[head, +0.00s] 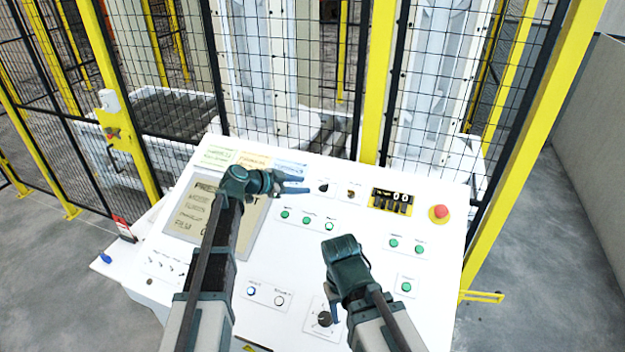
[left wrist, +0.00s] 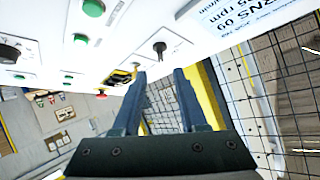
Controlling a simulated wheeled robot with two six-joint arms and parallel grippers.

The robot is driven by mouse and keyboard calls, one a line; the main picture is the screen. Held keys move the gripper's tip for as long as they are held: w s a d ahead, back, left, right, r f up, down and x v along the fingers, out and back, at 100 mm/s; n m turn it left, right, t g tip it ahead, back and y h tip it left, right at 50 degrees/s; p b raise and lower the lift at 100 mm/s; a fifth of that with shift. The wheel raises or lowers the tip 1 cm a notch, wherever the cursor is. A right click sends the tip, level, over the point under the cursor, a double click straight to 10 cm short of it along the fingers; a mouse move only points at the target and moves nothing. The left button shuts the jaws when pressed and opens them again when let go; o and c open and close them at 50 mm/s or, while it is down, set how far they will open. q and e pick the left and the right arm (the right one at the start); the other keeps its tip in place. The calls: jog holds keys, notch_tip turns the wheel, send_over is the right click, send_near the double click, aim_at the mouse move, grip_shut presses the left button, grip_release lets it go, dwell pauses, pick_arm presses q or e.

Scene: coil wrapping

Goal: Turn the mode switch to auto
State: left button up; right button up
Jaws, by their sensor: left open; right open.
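A small black rotary switch (head: 323,187) sits near the top middle of the white control panel (head: 440,300). Its label is too small to read, so I cannot confirm that it is the mode switch. My left gripper (head: 304,184) is open and empty, its fingers pointing right, just left of this switch. In the left wrist view the switch (left wrist: 159,47) shows beyond the open fingertips (left wrist: 164,76), apart from them. My right gripper (head: 331,293) is open over the lower panel, near a larger black knob (head: 324,318); its fingertips are partly hidden.
Several green buttons (head: 306,219) lie below the switch. A display (head: 190,215) lies behind my left arm. Yellow-posted mesh fencing (head: 375,80) stands behind the panel.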

pick_arm(q)
jog(key=shift+p+v, duration=0.75)
jog(key=shift+v, duration=1.6)
jog(key=shift+s+f, duration=0.1)
